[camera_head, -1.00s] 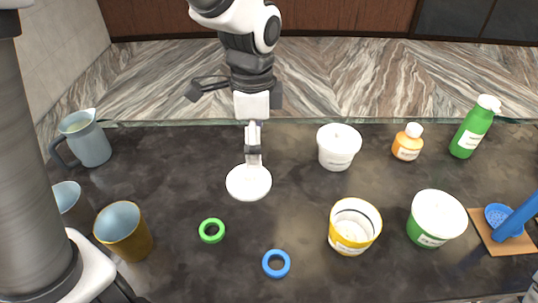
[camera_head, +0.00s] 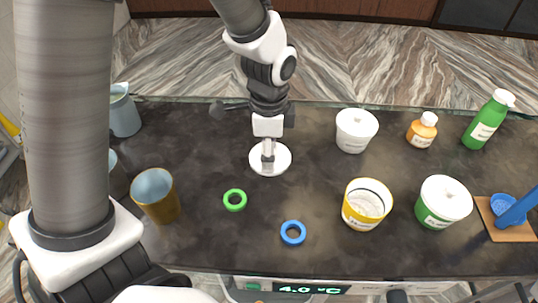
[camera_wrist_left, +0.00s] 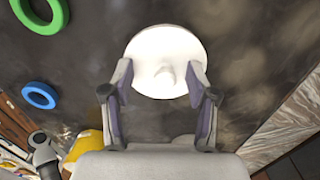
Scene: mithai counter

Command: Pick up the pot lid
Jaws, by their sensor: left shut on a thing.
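The pot lid (camera_head: 283,164) is a white disc with a knob, lying flat on or just over the dark counter left of the white tub. My left gripper (camera_head: 268,158) points down at it and covers its middle. In the left wrist view the lid (camera_wrist_left: 150,50) is ahead of the fingers, with its knob toward them. I cannot tell whether the lid touches the counter. My right gripper is not in view.
A green ring (camera_head: 235,200) and a blue ring (camera_head: 293,233) lie near the lid. An open yellow pot (camera_head: 350,216), a white tub (camera_head: 355,132) and a green tub (camera_head: 440,203) stand right. A brown cup (camera_head: 160,203) and blue jug (camera_head: 124,115) stand left.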

